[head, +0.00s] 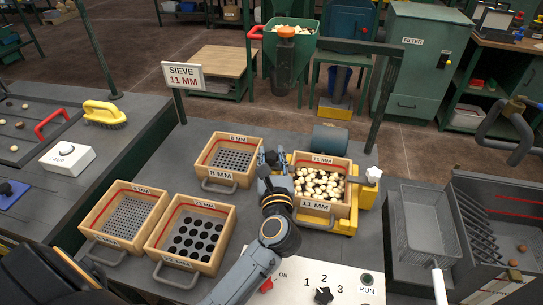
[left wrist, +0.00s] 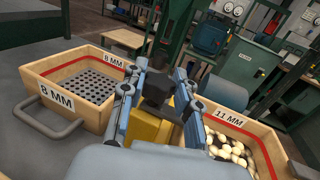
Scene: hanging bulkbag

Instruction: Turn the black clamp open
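My left gripper (head: 273,162) reaches in between the 8 MM sieve box (head: 228,160) and the 11 MM sieve box (head: 322,184). In the left wrist view its two blue fingers (left wrist: 160,70) stand apart. A black piece, which looks like the black clamp (left wrist: 155,88), shows between them above a yellow block (left wrist: 151,129). I cannot tell whether the fingers touch it. In the head view my gripper largely hides the clamp. The 11 MM box holds pale round pieces and sits in a yellow frame (head: 345,228). My right gripper is not seen.
A white clamp-like piece (head: 373,175) is at the frame's right side. Two more sieve boxes (head: 124,216) (head: 190,232) stand at left. A control panel (head: 345,285) lies in front, a wire basket (head: 425,225) at right.

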